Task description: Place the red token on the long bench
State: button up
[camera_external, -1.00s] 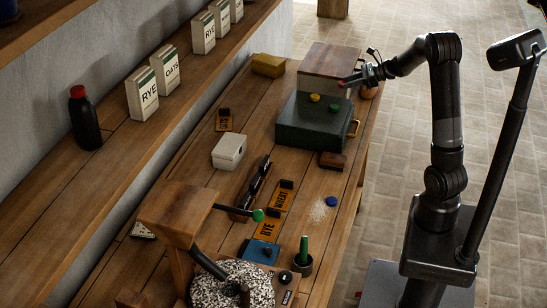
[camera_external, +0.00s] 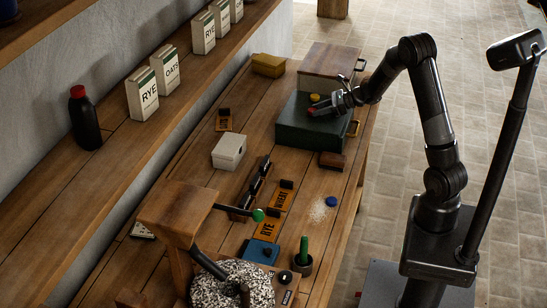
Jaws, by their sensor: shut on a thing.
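My gripper (camera_external: 318,109) is shut on the red token (camera_external: 311,112), which shows at its fingertips. It is over the top of the dark green box (camera_external: 295,133), near the yellow token (camera_external: 315,97). I cannot tell whether the red token touches the lid. The long wooden bench (camera_external: 310,184) runs from the lower left to the back and carries the green box and many other things. A blue token (camera_external: 331,201) lies on the bench near its right edge. The green token on the box is hidden behind my gripper.
A wooden box (camera_external: 332,58) stands behind the green box. A white tin (camera_external: 229,151), a brown block (camera_external: 332,160), RYE and WHEAT plates and a grain mill (camera_external: 175,215) crowd the bench. Bare wood shows between the green box and the blue token.

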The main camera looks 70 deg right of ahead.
jog(key=shift+f, duration=0.2)
jog(key=shift+f, duration=0.1)
jog(key=o, duration=0.9)
jog(key=shift+o, duration=0.2)
